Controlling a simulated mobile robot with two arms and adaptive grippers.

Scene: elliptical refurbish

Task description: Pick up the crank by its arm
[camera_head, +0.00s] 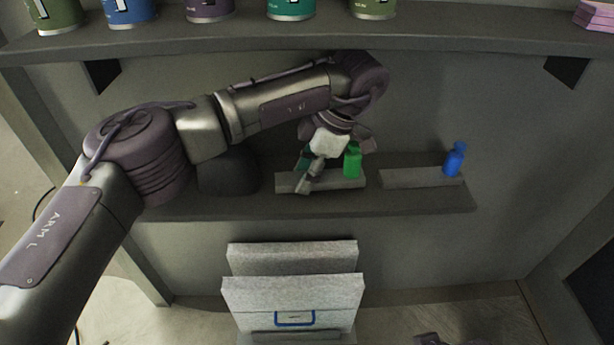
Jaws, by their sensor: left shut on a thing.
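My left gripper (318,168) is over the left grey block on the lower shelf, with its fingers pointing down. It is shut on what appears to be the crank, which is mostly hidden by the gripper. A bright green upright part (352,163) shows just right of the fingers; I cannot tell whether it belongs to the crank. The left grey block (345,183) lies under the gripper. A similar blue part (454,160) stands at the end of the right grey block (405,178).
The upper shelf (450,38) overhangs close above my left arm and carries several cans. A dark rounded object (228,170) sits on the lower shelf (390,201), left of the gripper. Below stand light grey boxes (292,292), the front one with a blue handle.

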